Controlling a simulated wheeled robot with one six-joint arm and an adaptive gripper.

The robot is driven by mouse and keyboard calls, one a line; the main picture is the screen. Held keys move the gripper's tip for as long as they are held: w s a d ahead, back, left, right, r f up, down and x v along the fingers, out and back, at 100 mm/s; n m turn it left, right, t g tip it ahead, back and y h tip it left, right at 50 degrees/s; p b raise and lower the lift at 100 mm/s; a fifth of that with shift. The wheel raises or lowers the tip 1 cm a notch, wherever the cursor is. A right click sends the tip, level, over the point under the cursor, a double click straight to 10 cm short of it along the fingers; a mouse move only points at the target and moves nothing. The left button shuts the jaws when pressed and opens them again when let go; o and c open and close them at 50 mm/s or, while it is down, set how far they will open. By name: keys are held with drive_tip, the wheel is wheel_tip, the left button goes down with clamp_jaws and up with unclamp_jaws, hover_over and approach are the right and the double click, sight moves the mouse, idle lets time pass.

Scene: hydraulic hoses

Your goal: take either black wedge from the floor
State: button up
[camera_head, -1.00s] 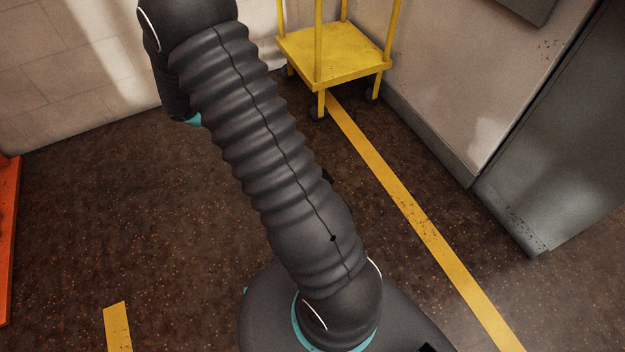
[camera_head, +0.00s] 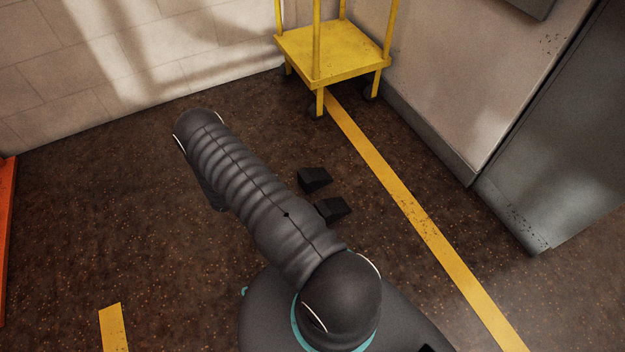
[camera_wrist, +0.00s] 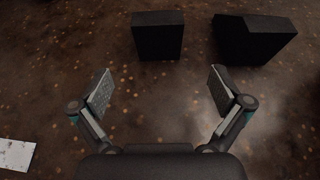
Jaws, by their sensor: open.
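Two black wedges lie on the brown speckled floor. In the head view, the farther wedge (camera_head: 314,179) and the nearer wedge (camera_head: 333,210) sit close together, just right of my arm. In the wrist view, one wedge (camera_wrist: 158,37) is upper centre, ahead of the space between my fingers, and the other (camera_wrist: 253,40) is at the upper right. I cannot tell which is which between views. My gripper (camera_wrist: 160,91) is open and empty, its two fingers spread wide and apart from both wedges. My gripper is hidden in the head view.
A yellow cart (camera_head: 333,52) stands at the back by the walls. A yellow floor line (camera_head: 400,195) runs right of the wedges. A grey cabinet (camera_head: 560,130) stands at the right. An orange edge (camera_head: 8,230) shows at far left. A pale patch (camera_wrist: 16,154) lies at the wrist view's lower left.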

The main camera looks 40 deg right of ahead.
sight(302, 182)
drive_tip(key=x, duration=0.8)
drive_tip(key=shift+s+d+f, duration=0.1)
drive_tip(key=shift+d, duration=0.15)
drive_tip(key=shift+x, duration=2.6)
drive_tip(key=shift+a+f, duration=0.1)
drive_tip(key=c, duration=1.5)
